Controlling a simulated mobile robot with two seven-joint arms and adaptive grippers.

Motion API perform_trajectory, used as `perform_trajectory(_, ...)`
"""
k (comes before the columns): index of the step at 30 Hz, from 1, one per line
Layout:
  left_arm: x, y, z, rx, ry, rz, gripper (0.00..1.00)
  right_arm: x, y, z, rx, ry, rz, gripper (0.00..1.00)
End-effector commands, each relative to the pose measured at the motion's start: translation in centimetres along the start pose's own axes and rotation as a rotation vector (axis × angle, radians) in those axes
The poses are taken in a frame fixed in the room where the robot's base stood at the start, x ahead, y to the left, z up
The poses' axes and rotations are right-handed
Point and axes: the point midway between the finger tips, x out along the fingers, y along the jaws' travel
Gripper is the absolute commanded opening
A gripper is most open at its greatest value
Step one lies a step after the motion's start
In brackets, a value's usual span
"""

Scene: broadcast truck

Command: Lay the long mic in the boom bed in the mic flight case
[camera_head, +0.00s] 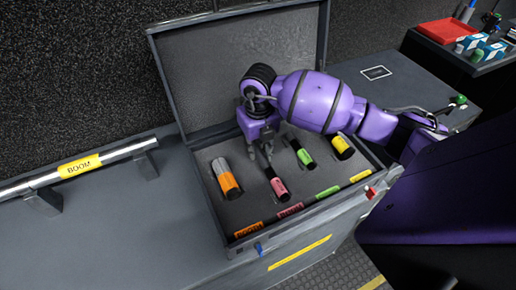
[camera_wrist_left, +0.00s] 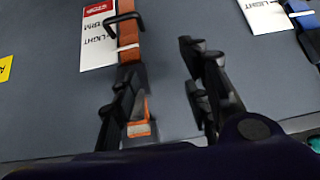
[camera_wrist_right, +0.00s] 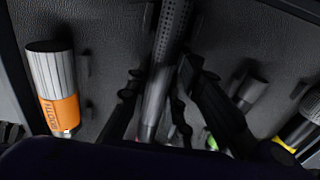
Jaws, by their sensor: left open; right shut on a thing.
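In the right wrist view, my right gripper (camera_wrist_right: 157,95) is shut on a long silver perforated tube, the long mic (camera_wrist_right: 172,40). My left gripper (camera_wrist_left: 168,95) is open and empty above a grey surface.
The orange-banded mic (camera_wrist_right: 52,85) lies left of the held mic. A silver bar (camera_head: 110,155) labelled BOOM runs along the left counter on brackets. A red tray (camera_head: 446,31) stands at the far right. An orange strap (camera_wrist_left: 128,35) lies near my left gripper.

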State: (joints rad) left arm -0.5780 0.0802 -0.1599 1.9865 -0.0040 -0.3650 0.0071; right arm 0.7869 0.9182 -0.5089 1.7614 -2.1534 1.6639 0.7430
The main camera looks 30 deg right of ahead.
Motion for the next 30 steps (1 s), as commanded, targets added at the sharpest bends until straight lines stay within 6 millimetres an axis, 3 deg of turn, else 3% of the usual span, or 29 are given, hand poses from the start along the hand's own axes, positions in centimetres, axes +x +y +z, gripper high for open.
perform_trajectory(1, 0.0, 0.0, 0.1, 0.000, -0.002, 0.000, 0.43, 0.3, 0.0, 0.0, 0.000, 0.001, 0.000, 0.00)
perform_trajectory(2, 0.0, 0.0, 0.1, 0.000, -0.001, 0.000, 0.43, 0.2, 0.0, 0.0, 0.000, 0.001, 0.000, 0.24)
perform_trajectory(6, 0.0, 0.0, 0.0, 0.000, 0.000, -0.001, 0.43, 0.2, 0.0, 0.0, 0.000, 0.001, 0.000, 0.39)
perform_trajectory(17, -0.1, -0.1, -0.2, 0.000, 0.003, -0.001, 0.43, -0.4, 0.0, 0.0, 0.000, -0.001, -0.001, 0.39)
perform_trajectory(20, 0.0, -0.1, -0.2, 0.000, 0.003, -0.001, 0.43, -1.7, 0.0, 0.1, 0.000, -0.003, -0.001, 0.39)
perform_trajectory(30, -0.1, 0.0, -0.3, -0.001, 0.002, -0.001, 0.43, -8.8, -0.1, 0.1, 0.000, -0.003, -0.002, 0.39)
